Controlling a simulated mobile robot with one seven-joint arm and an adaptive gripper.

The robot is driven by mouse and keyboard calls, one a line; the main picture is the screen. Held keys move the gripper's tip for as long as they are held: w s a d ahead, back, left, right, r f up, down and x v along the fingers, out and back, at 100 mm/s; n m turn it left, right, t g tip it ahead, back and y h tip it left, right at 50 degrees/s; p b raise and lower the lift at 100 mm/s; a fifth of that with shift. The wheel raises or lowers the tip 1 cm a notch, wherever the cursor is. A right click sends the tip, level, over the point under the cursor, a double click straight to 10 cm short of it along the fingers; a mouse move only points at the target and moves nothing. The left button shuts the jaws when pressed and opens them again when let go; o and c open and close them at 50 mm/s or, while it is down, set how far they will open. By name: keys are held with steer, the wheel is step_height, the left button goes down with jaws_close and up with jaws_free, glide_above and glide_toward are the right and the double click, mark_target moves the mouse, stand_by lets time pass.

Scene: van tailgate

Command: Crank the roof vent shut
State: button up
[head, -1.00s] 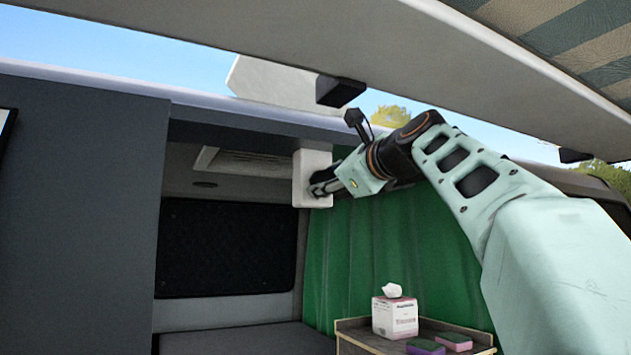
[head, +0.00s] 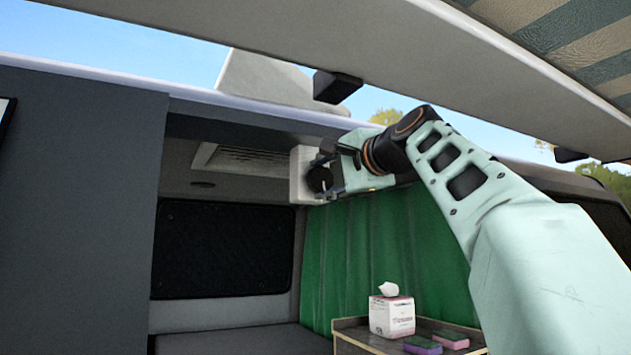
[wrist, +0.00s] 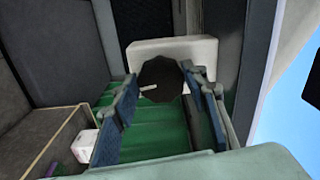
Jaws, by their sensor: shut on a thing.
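The roof vent's pale lid (head: 265,80) stands raised and tilted above the roof edge. A slatted vent panel (head: 250,162) shows in the ceiling inside. A white box (head: 300,172) hangs below the roof edge and carries a dark round crank knob (head: 319,179). In the wrist view the knob (wrist: 164,82) sits between my two fingers, with the white box (wrist: 200,48) behind it and a small pale bar on its face. My gripper (head: 329,177) is shut on the knob. Part of the knob's rim is hidden by the fingers.
A green curtain (head: 375,245) hangs below the box. A tissue box (head: 391,315) and sponges (head: 421,345) stand on a wooden unit at lower right. The raised tailgate (head: 420,60) spans overhead, above my arm. A dark grey panel (head: 80,200) stands at left.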

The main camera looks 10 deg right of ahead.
steer(key=n+b, duration=0.1)
steer(key=n, duration=0.3)
steer(key=shift+f+n, duration=0.15)
steer(key=shift+n, duration=0.15)
steer(key=n, duration=0.4)
steer(key=shift+d+f+n+b, duration=0.1)
steer(key=shift+n+b, duration=0.2)
steer(key=shift+b, duration=0.1)
steer(key=n, duration=0.4)
steer(key=shift+d+n+b, duration=0.1)
steer(key=shift+n+b, duration=0.2)
steer(key=shift+b, duration=0.1)
steer(key=n, duration=0.3)
steer(key=shift+w+d+n, duration=0.1)
steer(key=shift+n, duration=0.2)
steer(key=n, duration=0.3)
steer(key=shift+d+n+b, duration=0.1)
steer(key=shift+n+b, duration=0.2)
steer(key=shift+b, duration=0.1)
steer(key=n, duration=0.4)
steer(key=shift+d+n, duration=0.1)
steer(key=shift+n, duration=0.2)
steer(key=n, duration=0.4)
steer(key=shift+r, duration=0.2)
steer(key=shift+r+n, duration=0.1)
steer(key=shift+n, duration=2)
